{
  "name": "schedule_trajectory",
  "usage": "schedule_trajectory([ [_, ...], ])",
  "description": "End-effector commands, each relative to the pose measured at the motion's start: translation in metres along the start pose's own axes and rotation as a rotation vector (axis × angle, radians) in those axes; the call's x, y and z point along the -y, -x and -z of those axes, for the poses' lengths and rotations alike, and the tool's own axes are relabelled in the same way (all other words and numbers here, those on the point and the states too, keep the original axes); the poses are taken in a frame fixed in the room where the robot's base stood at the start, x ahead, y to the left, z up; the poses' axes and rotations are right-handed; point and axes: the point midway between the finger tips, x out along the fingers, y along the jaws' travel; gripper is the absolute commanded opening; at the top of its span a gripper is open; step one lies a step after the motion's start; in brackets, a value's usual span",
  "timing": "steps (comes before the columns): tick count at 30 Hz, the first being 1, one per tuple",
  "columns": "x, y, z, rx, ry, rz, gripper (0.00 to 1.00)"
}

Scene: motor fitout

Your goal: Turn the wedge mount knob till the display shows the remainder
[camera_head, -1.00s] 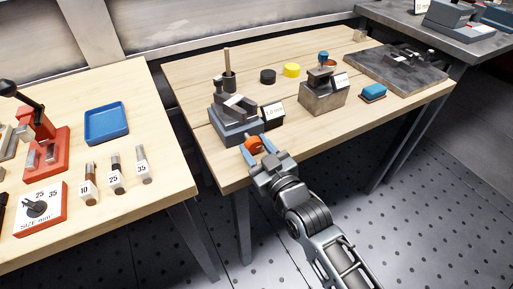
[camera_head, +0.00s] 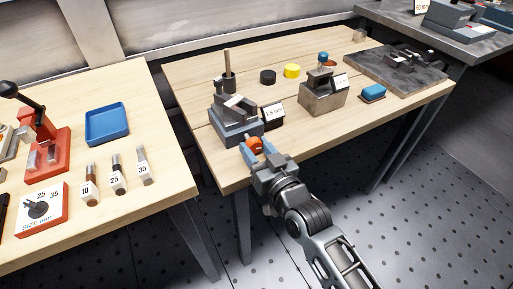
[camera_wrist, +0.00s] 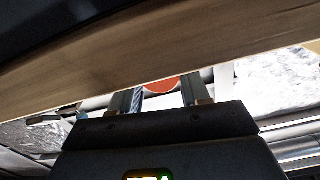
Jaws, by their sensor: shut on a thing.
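The wedge mount (camera_head: 233,122) is a grey stepped block near the front left of the middle table. Its orange knob (camera_head: 254,144) faces the table's front edge. My gripper (camera_head: 256,148) reaches in from the front, its fingers on either side of the knob and shut on it. In the wrist view the orange knob (camera_wrist: 161,86) shows between the two fingers (camera_wrist: 160,97), partly hidden. The small display (camera_head: 272,114) stands right of the mount, with dark figures on white that look like 1.5 mm, too small to read surely.
The left table holds a blue tray (camera_head: 107,124) and a red press (camera_head: 45,140). A gap separates the tables.

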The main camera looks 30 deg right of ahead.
Motion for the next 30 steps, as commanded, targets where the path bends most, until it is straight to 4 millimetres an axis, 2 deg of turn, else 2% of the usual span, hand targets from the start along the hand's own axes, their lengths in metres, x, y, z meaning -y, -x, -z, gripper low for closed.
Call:
schedule_trajectory([
  [12, -0.0004, 0.0002, -0.0004, 0.001, -0.182, 0.0, 0.15],
  [26, -0.0004, 0.0003, -0.0006, 0.001, -0.2, 0.0, 0.15],
  [27, -0.0004, 0.0003, -0.0006, 0.001, -0.2, 0.0, 0.47],
  [30, -0.0005, 0.0002, -0.0005, 0.001, -0.2, 0.0, 0.56],
])
